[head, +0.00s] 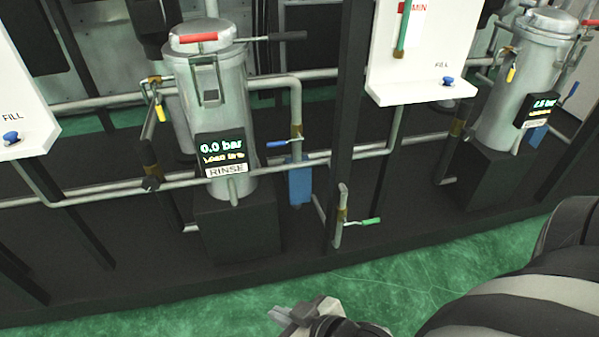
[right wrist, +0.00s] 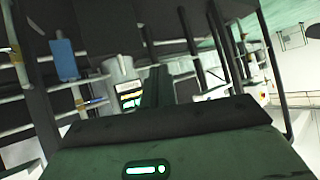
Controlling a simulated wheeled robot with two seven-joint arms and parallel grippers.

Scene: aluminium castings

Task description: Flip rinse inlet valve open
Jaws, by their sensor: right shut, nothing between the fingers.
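The rinse vessel (head: 222,105) is a grey metal canister with a red-marked lid. Its display (head: 221,148) reads 0.0 bar above a RINSE label. A yellow-handled valve (head: 160,109) hangs on the pipework left of the vessel, its handle pointing steeply down. A blue-handled valve (head: 284,143) sits on the pipe to the right, its lever roughly level. No label shows which is the inlet. The right wrist view shows a vessel (right wrist: 119,68) and a blue lever (right wrist: 96,102), tilted. My right gripper (head: 286,315) is shut and empty at the bottom, well apart from the valves. My left gripper is out of view.
A blue block (head: 300,182) hangs below the blue lever. A green-handled valve (head: 366,221) stands low in front. A dark upright post (head: 350,90) and horizontal pipes cross the area. A second vessel (head: 520,80) stands at right. Green floor (head: 430,270) in front is clear.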

